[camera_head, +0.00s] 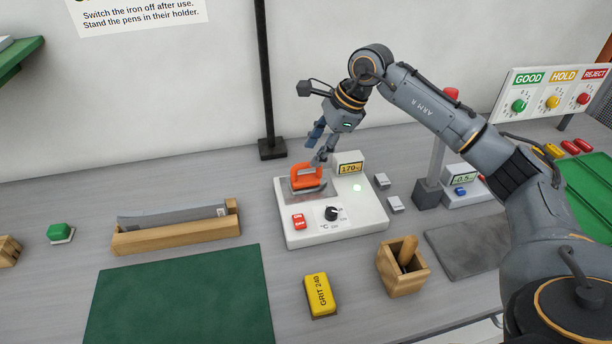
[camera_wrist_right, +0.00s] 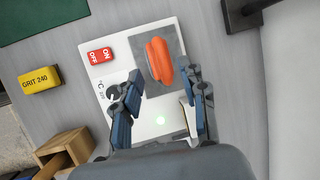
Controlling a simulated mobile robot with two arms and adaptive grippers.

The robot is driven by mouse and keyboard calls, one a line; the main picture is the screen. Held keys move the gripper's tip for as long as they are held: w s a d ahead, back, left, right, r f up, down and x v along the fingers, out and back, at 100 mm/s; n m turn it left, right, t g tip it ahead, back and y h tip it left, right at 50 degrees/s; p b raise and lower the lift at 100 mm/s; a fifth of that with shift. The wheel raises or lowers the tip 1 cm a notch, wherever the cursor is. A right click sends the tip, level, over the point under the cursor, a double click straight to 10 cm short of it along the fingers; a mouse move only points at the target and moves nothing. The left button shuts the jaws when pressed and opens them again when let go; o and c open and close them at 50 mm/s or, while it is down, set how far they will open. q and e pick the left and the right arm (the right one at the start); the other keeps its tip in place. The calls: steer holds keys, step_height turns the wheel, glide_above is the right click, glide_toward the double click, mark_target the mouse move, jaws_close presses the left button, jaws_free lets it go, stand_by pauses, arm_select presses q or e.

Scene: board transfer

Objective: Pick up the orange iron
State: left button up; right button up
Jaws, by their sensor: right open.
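The orange iron (camera_head: 306,177) rests on the metal plate of a white control unit (camera_head: 290,235). In the right wrist view the iron (camera_wrist_right: 159,60) lies ahead of the fingers on the grey plate. My right gripper (camera_head: 318,148) is just above the iron, slightly to its right and pointing down. In the right wrist view my right gripper (camera_wrist_right: 165,85) has its two blue fingers spread, with no object held between them. The head view partly hides the gap between the fingertips and the iron. My left gripper shows in neither view.
The unit carries a red switch (camera_head: 299,221), a black dial (camera_head: 331,214) and a yellow display (camera_head: 350,168). A black post (camera_head: 265,85) stands behind. A yellow grit block (camera_head: 318,294) and wooden holder (camera_head: 402,268) stand in front. A green mat (camera_head: 180,300) lies front left.

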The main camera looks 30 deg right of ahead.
mark_target(308, 163)
steer(key=shift+w+a+f, duration=0.2)
steer(key=shift+a+f, duration=0.05)
steer(key=shift+f, duration=0.4)
steer(key=shift+w+f+p, duration=0.1)
steer(key=shift+f+p, duration=0.2)
steer(key=shift+p, duration=0.05)
steer(key=p+x, duration=0.1)
steer(key=x, duration=0.2)
steer(key=shift+w+d+f+p, duration=0.1)
steer(key=shift+w+f+p, duration=0.05)
steer(key=shift+f+p, duration=0.25)
steer(key=shift+w+f, duration=0.15)
steer(key=shift+f, duration=0.3)
steer(key=shift+r, duration=0.1)
jaws_close()
